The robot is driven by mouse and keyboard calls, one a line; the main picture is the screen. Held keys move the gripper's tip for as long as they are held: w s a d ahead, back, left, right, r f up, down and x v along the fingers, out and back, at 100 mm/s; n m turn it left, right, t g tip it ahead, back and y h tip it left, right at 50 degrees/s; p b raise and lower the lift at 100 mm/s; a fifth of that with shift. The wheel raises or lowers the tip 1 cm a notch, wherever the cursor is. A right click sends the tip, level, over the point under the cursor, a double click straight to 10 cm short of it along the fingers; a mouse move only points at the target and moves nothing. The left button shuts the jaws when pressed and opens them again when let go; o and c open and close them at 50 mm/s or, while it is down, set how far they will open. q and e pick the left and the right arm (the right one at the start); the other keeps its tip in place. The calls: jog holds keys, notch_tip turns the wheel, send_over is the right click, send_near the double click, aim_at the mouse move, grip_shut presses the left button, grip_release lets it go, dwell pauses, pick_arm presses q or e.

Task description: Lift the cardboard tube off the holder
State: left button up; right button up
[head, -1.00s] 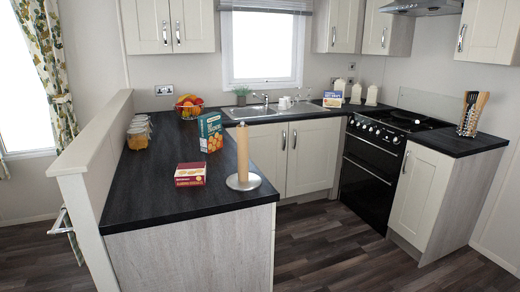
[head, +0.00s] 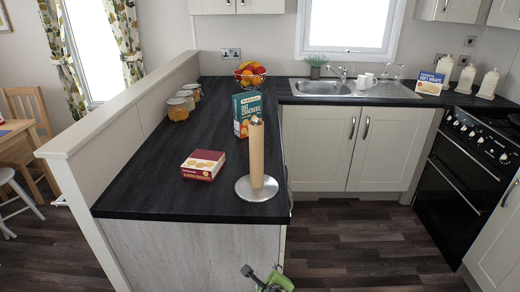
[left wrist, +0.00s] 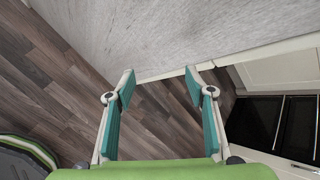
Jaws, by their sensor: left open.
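The cardboard tube (head: 256,155) is tan and stands upright on the holder (head: 252,193), which has a round silver base near the counter's front right corner. A metal tip of the holder shows at the tube's top. My left gripper (head: 262,277) is at the bottom edge of the head view, below and in front of the counter, well apart from the tube. In the left wrist view my left gripper (left wrist: 160,90) is open and empty, its teal pads apart, facing the counter's pale end panel and the floor. My right gripper is not in view.
A red box (head: 202,165) lies left of the holder and a teal crackers box (head: 246,115) stands behind the tube. Jars (head: 178,108), a fruit bowl (head: 250,75) and a low wall (head: 130,100) line the back and left. The counter's front left is clear.

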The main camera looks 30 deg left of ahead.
pick_arm(q)
notch_tip(320, 180, up, 22)
jog(key=w+a+r+m+t+y+p, duration=0.1)
jog(key=w+a+m+t+y, duration=0.1)
jog(key=a+y, duration=0.1)
jog(key=m+t+y, duration=0.2)
jog(key=m+y, duration=0.3)
jog(key=m, duration=0.1)
send_near(259, 149)
jog(key=x, duration=0.3)
jog(key=p+x, duration=0.1)
jog(key=x, duration=0.2)
jog(key=shift+s+a, duration=0.2)
jog(key=shift+a, duration=0.15)
jog(key=shift+w+a, duration=0.35)
jog(key=shift+w+a+r+p, duration=0.1)
jog(key=shift+w+a+p, duration=0.15)
jog(key=shift+p, duration=0.2)
jog(key=p+x, duration=0.1)
jog(key=x, duration=0.2)
jog(key=shift+w+a, duration=0.1)
jog(key=shift+w, duration=0.25)
jog(key=shift+w+a, duration=0.3)
jog(key=shift+a, duration=0.05)
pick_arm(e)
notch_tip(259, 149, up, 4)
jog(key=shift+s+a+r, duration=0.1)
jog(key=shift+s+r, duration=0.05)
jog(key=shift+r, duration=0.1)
